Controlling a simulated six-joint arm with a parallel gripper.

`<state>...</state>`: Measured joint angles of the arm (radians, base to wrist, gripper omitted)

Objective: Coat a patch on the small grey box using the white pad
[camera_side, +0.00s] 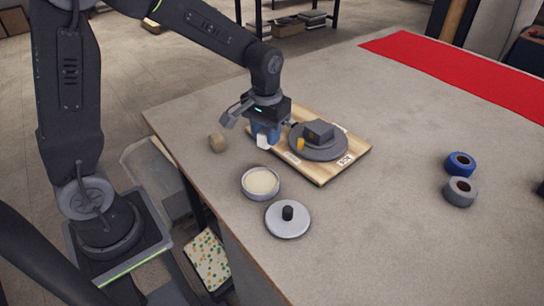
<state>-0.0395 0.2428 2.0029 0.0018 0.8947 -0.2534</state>
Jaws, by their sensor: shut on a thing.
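The small grey box (318,131) sits on a round dark grey turntable (322,153) on a wooden board (329,172). My gripper (265,122) is to the left of the box, over the board's left edge. It is shut on a blue holder (266,132) with the white pad (263,142) at its lower end. The pad is apart from the box; whether it touches the surface below I cannot tell. A round open tin (261,194) of cream-coloured material (261,181) stands in front of the board.
A round lid (288,226) with a dark knob lies near the tin. A yellow piece (297,144) is at the turntable's left side. Blue tape (460,164) and grey tape (460,191) lie right; red cloth (470,75) lies behind.

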